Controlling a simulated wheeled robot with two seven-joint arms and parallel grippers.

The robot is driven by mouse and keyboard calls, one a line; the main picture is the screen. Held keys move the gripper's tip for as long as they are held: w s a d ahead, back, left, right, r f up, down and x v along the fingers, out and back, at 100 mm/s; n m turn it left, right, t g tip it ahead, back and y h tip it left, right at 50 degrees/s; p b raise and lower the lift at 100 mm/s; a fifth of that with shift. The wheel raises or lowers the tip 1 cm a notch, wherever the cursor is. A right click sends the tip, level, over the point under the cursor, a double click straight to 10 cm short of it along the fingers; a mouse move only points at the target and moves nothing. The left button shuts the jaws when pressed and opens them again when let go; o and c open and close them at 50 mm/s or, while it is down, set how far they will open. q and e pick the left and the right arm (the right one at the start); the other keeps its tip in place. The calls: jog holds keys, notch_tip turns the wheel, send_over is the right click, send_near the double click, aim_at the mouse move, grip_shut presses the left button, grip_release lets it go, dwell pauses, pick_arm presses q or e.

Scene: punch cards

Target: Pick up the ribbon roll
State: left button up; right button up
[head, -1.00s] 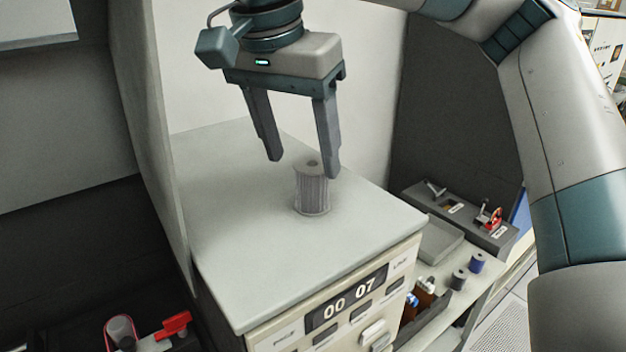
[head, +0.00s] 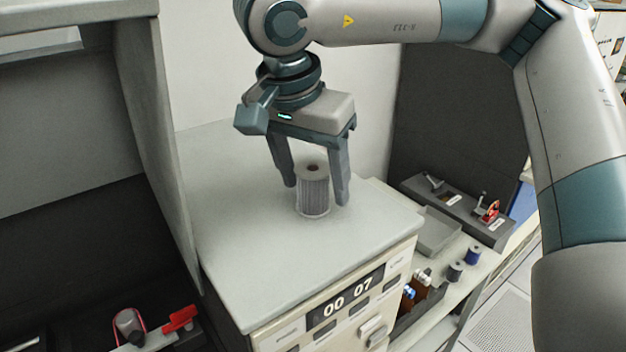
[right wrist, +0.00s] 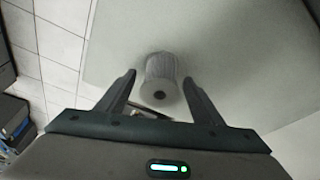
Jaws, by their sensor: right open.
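The ribbon roll (head: 314,194) is a grey ribbed spool with a dark hole in its top. It stands upright on the pale top of the cabinet (head: 235,270). My right gripper (head: 317,196) is open and points down, with one finger on each side of the roll. In the right wrist view the roll (right wrist: 160,78) shows between and just beyond the fingertips (right wrist: 157,76). Gaps show on both sides, so the fingers look apart from it. My left gripper is not in view.
Right of the cabinet, a lower shelf holds a grey tray (head: 438,232), a dark spool (head: 456,271) and a blue spool (head: 473,255). A dark panel with levers (head: 458,210) stands behind. A wall (head: 150,150) rises along the cabinet's left side. The cabinet top around the roll is clear.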

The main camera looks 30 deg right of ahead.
aim_at(323, 166)
jog(key=shift+c, duration=0.4)
jog(key=c, duration=1.2)
jog(key=shift+r, duration=0.15)
jog(key=shift+r+b, duration=0.5)
jog(key=shift+b, duration=0.05)
jog(key=r, duration=0.1)
jog(key=r+b, duration=0.2)
jog(key=shift+s+d, duration=0.35)
jog(key=shift+d, duration=0.05)
jog(key=shift+s+d+r+b, duration=0.15)
jog(key=shift+s+d+r, duration=0.95)
jog(key=shift+d, duration=0.3)
jog(key=shift+s+d+r+b, duration=0.15)
jog(key=shift+s+d+r, duration=1)
jog(key=shift+d, duration=0.25)
jog(key=shift+s+d+r+b, duration=0.15)
jog(key=shift+s+d+r, duration=0.95)
jog(key=shift+d, duration=0.3)
